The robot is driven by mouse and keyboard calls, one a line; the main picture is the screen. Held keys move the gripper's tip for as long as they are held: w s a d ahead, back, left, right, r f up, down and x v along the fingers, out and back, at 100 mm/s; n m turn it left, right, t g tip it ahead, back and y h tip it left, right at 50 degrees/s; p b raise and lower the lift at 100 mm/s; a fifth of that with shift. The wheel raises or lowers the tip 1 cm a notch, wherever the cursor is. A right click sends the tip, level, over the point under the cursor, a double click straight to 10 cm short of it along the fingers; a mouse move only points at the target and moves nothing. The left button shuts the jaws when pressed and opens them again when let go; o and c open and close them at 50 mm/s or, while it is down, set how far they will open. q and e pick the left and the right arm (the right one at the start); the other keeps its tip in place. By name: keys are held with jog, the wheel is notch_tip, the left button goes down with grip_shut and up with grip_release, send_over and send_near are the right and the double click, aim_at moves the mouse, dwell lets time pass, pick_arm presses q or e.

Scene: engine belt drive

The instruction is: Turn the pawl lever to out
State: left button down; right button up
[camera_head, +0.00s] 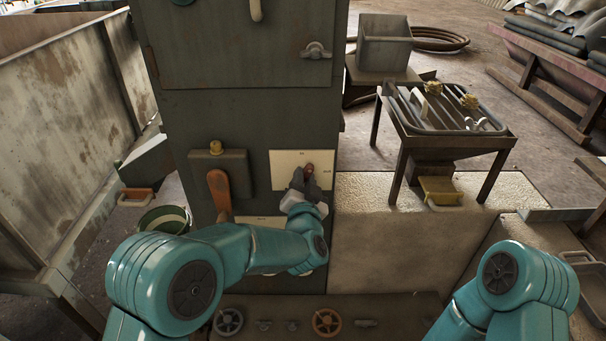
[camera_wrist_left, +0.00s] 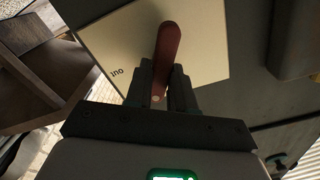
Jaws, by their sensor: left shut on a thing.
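The pawl lever (camera_head: 308,169) is a short red-brown handle on a pale plate (camera_head: 287,160) on the front of the dark green cabinet. In the left wrist view the lever (camera_wrist_left: 168,44) stands nearly upright in front of the plate (camera_wrist_left: 207,60). A small label left of it looks like "out" upside down. My left gripper (camera_wrist_left: 160,88) is shut on the lever, with its fingers on either side. In the head view the left gripper (camera_head: 305,185) hides part of the lever and plate. My right arm shows at lower right, but its gripper is out of view.
A larger orange handle (camera_head: 219,193) sticks out left of the plate, close to my left arm. A bench with small handwheels (camera_head: 327,322) runs along the bottom. A metal table (camera_head: 450,140) with a tray stands at right. A green bucket (camera_head: 163,221) sits at left.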

pick_arm(q)
jog(key=m+p, duration=0.2)
jog(key=m, duration=0.4)
jog(key=shift+d+f+p, duration=0.1)
jog(key=shift+d+p, duration=0.05)
jog(key=shift+p, duration=0.2)
jog(key=m, duration=0.1)
jog(key=m+p, duration=0.1)
jog(key=m, duration=0.3)
jog(key=shift+f, duration=0.25)
jog(key=shift+m+p, duration=0.3)
jog(key=shift+m, duration=0.1)
jog(key=c, duration=1)
grip_release()
jog(key=s, duration=1.6)
jog(key=shift+s+b, duration=0.15)
jog(key=shift+b, duration=0.25)
